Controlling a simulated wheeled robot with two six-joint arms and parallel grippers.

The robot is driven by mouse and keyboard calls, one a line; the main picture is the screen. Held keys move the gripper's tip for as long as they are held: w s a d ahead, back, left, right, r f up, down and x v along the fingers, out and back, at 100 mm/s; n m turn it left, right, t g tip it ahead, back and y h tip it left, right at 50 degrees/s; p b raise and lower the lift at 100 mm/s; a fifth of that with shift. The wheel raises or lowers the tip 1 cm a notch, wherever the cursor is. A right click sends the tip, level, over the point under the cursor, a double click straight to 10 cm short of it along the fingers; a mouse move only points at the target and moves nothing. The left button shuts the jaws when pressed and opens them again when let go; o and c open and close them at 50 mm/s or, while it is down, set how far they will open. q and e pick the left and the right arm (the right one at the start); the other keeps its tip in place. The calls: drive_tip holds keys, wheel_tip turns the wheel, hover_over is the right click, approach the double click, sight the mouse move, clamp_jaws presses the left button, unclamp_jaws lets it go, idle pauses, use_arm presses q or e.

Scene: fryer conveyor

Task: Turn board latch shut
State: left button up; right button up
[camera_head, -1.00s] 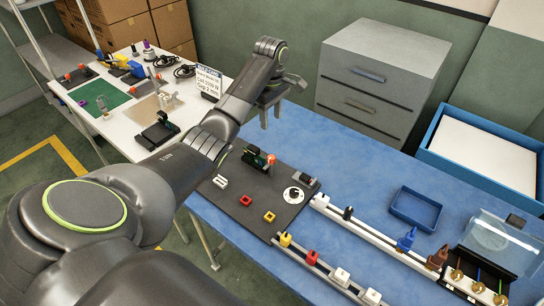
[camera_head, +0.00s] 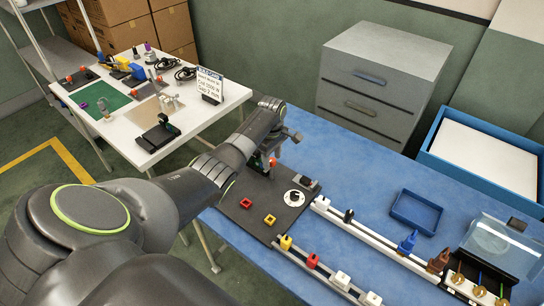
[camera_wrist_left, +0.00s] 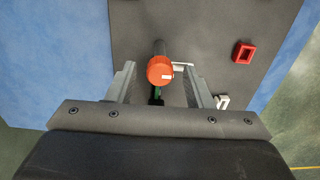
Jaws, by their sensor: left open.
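The grey board (camera_head: 240,222) lies on the left end of the blue table. An upright lever with an orange-red knob (camera_head: 272,161) stands at the board's far part, just below my left gripper (camera_head: 270,151) in the head view. In the left wrist view the knob (camera_wrist_left: 160,70) shows end-on between the two open fingers of the left gripper (camera_wrist_left: 161,85), with gaps on both sides. The lever's base is mostly hidden under the knob and gripper. A white dial with a black mark (camera_head: 294,198) lies on the board. My right gripper is not in view.
Red (camera_head: 246,203) and yellow (camera_head: 270,219) square pieces sit on the board. White rails with several small parts run right from it. An empty blue tray (camera_head: 416,210) stands on the table.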

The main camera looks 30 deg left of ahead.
use_arm(q)
drive_tip(key=c, duration=1)
